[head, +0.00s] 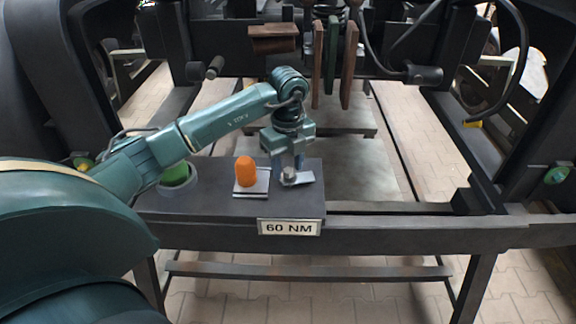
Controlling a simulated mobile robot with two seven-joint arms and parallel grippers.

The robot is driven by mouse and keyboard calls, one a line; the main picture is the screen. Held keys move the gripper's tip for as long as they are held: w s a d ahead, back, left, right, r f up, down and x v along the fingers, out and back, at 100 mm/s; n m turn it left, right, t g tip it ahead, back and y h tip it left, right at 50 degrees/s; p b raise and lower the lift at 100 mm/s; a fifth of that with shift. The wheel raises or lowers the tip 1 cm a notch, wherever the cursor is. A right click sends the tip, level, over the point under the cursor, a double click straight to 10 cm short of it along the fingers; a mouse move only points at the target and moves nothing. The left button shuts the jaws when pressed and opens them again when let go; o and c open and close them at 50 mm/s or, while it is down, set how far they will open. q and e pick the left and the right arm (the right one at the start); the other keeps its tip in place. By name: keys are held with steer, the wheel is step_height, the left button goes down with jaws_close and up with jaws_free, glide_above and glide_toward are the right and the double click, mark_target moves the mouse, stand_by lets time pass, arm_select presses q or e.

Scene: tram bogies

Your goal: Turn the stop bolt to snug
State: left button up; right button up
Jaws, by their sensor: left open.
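My left gripper (288,165) points down over the dark bench block at the picture's middle, its two blue-grey fingers apart. A small grey metal bolt head (289,176), which looks like the stop bolt, stands on a light metal plate (304,180) right at the fingertips. The fingers appear to be on either side of it or just behind it; I cannot tell whether they touch it. An orange rounded cap (246,171) stands on a metal plate just left of the gripper. My right gripper is not in view.
A green round part (174,174) sits at the block's left end, under my arm. Brown and green hanging plates (333,62) are behind the gripper. The dark frame rail (420,232) runs right.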

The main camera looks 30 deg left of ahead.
arm_select(q)
steer(key=shift+f, duration=0.5)
jaws_close()
